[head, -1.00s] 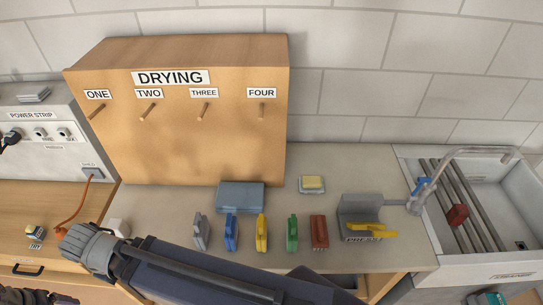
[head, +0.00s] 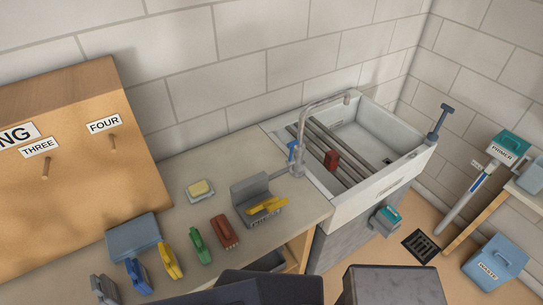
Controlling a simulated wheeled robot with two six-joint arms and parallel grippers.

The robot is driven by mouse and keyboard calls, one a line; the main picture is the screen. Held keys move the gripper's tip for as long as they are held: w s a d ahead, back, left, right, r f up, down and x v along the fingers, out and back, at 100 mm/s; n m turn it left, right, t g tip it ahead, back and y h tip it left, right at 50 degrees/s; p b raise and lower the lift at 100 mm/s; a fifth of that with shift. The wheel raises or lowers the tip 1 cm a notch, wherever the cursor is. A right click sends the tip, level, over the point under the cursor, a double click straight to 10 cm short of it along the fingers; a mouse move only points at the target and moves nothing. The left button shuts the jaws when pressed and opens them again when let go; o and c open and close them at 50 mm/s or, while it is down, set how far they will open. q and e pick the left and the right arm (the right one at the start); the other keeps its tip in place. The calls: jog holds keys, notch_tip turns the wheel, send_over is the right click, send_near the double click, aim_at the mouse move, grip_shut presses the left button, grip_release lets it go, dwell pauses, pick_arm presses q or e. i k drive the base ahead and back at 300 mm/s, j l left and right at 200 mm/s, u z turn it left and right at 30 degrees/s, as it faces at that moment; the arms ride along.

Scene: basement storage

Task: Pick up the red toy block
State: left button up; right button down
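A small red block (head: 331,159) rests on the metal bars across the white sink (head: 375,202), towards the bars' right-hand side. A second red item (head: 224,231), longer and clip-like with a ridged side, stands on the counter at the end of a row of coloured items.
Green (head: 201,246), yellow (head: 171,262) and blue (head: 138,277) items line the counter. A blue waste bin (head: 495,262) is at right.

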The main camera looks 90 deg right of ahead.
aim_at(331, 158)
jog(key=z, duration=0.4)
jog(key=k+z, duration=0.15)
jog(key=z, duration=0.65)
jog(key=k+z, duration=0.1)
jog(key=z, duration=0.7)
jog(key=l+z, duration=0.1)
jog(key=z, duration=0.75)
jog(key=i+z, duration=0.1)
jog(key=z, duration=0.35)
